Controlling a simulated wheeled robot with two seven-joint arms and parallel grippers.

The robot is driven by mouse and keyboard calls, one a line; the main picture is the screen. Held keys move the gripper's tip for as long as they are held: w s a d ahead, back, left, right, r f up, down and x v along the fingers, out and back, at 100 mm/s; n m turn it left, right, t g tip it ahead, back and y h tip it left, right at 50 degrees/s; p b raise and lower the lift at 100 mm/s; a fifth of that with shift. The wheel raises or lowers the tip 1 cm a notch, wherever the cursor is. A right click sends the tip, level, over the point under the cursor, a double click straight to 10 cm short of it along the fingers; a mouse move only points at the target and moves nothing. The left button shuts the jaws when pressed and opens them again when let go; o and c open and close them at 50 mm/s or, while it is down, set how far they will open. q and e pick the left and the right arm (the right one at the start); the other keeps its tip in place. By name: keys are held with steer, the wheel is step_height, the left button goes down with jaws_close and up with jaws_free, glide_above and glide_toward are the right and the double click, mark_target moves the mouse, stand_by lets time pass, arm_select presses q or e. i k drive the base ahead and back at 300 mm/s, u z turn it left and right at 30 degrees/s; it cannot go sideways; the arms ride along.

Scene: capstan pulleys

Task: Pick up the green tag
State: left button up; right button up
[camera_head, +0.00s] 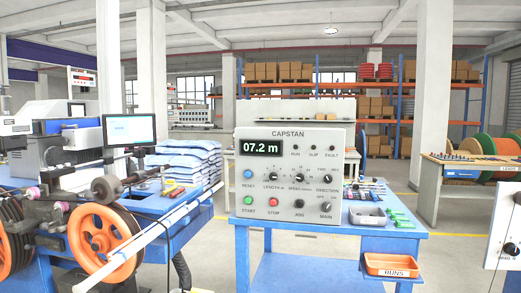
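Small flat green pieces lie at the right side of the blue table: one green tag (399,214) and another green piece (404,224) nearer the front edge. They are too small to read or to tell apart by shape. They lie just right of a grey tray (367,217). Neither of my grippers shows in the head view.
A CAPSTAN control box (290,134) reading 07.2 m stands on the blue table (395,245). An orange RUNS bin (391,265) hangs at its front right. Orange-rimmed pulleys (97,236) and a long white rod (160,228) are left. Floor right of the table is open.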

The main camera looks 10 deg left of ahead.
mark_target(398, 224)
steer(key=z, duration=0.9)
steer(key=i, duration=0.95)
steer(key=z, duration=0.45)
steer(key=i, duration=0.95)
steer(key=u, duration=1.05)
steer(key=i, duration=0.35)
steer(key=u, duration=0.3)
